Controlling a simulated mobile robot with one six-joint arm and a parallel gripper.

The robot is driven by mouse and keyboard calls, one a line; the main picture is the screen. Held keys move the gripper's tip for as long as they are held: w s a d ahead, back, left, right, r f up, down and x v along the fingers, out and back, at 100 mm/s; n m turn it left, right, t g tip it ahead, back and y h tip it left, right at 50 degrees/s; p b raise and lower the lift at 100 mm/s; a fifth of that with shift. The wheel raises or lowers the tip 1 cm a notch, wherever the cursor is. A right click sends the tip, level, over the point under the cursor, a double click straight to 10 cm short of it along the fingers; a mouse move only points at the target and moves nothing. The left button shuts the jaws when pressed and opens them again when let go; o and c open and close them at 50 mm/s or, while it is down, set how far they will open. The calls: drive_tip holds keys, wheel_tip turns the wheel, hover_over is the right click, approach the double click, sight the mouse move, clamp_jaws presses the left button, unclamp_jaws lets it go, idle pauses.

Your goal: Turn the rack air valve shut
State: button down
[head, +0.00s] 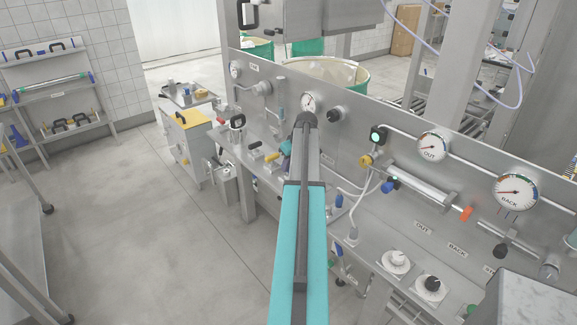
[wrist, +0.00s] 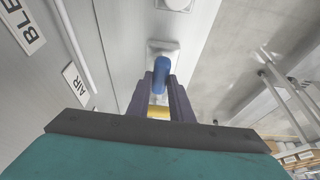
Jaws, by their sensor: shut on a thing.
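The rack air valve shows in the wrist view as a blue handle (wrist: 161,70) on a pale metal body, close to the AIR label (wrist: 75,84). My gripper (wrist: 161,80) has its two dark purple fingers on either side of the blue handle and is shut on it. A yellow patch (wrist: 158,112) shows between the fingers nearer the palm; I cannot tell what it belongs to.
A steel panel with gauges, including the OUT gauge (head: 433,146) and the BACK gauge (head: 515,191), runs along the right of the head view. A BLE-lettered label (wrist: 21,24) shows in the wrist view. A yellow-topped cart (head: 187,118) stands left of the bench.

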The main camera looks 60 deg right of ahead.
drive_tip(key=shift+a+m, duration=0.1)
drive_tip(key=shift+m, duration=0.2)
drive_tip(key=m+g+h+b, duration=0.1)
drive_tip(key=m+b, duration=0.1)
drive_tip(key=m, duration=0.1)
drive_tip(key=shift+w+a+f+m, duration=0.1)
drive_tip(key=shift+m, duration=0.2)
drive_tip(key=m+b, duration=0.1)
drive_tip(key=m, duration=0.1)
drive_tip(key=m+g+h+b, duration=0.1)
drive_tip(key=m, duration=0.1)
drive_tip(key=shift+w+m+h, duration=0.15)
drive_tip(key=shift+m+h, duration=0.15)
drive_tip(key=m+g+b, duration=0.1)
drive_tip(key=m+g, duration=0.1)
drive_tip(key=m, duration=0.3)
drive_tip(key=shift+w+b, duration=0.2)
drive_tip(key=shift+b, duration=0.2)
drive_tip(key=shift+w+m+g+b, duration=0.1)
drive_tip(key=shift+m+g+b, duration=0.55)
drive_tip(key=shift+m, duration=1.25)
drive_tip(key=shift+g, duration=0.25)
drive_tip(key=c, duration=1.6)
unclamp_jaws()
